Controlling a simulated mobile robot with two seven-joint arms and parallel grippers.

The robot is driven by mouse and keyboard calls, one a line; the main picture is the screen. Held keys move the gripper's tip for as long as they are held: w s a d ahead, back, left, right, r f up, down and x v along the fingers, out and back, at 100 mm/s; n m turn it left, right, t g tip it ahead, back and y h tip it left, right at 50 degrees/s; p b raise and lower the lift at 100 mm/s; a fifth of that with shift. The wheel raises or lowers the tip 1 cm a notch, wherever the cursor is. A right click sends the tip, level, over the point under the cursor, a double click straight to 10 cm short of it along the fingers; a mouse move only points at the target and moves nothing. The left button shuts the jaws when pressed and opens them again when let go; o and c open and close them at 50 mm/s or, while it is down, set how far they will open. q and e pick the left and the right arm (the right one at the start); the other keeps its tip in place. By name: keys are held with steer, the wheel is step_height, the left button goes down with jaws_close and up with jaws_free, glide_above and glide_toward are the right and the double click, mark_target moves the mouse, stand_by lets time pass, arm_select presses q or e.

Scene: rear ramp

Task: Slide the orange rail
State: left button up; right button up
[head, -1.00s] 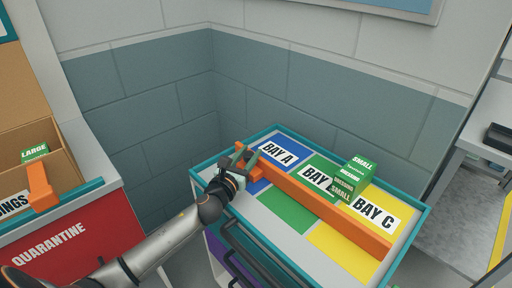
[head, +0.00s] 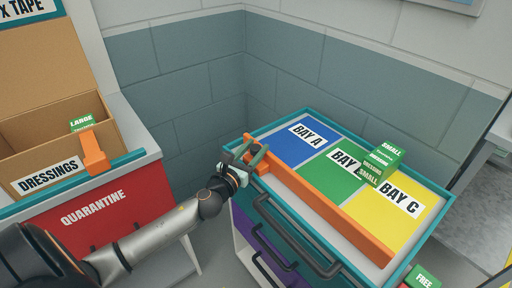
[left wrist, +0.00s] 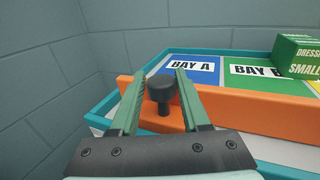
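The orange rail (head: 325,207) lies along the front side of the teal-rimmed tray top (head: 447,205). The blue, green and yellow bay mats are behind it. My left gripper (head: 250,157) is at the rail's far-left end. In the left wrist view, its green fingers (left wrist: 160,88) stand on either side of the rail's black knob (left wrist: 163,92) and appear closed on it. The rail (left wrist: 265,121) runs off to the right there. My right gripper is in neither view.
A green SMALL box (head: 383,165) stands between BAY B and BAY C, clear of the rail. A cardboard DRESSINGS box (head: 25,150) sits on the red QUARANTINE unit (head: 110,205) at left. A green FREE box (head: 424,277) is at lower right. Walls close the back.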

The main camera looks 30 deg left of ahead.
arm_select(q)
steer(key=shift+o, duration=0.7)
steer(key=shift+s+a, duration=0.1)
steer(key=shift+s, duration=0.05)
steer(key=shift+o, duration=1.1)
steer(key=shift+r, duration=0.1)
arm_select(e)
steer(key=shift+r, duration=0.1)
arm_select(q)
steer(key=s+b, duration=0.1)
steer(key=s, duration=1.1)
steer(key=shift+s+d, duration=0.2)
steer(key=shift+d, duration=0.2)
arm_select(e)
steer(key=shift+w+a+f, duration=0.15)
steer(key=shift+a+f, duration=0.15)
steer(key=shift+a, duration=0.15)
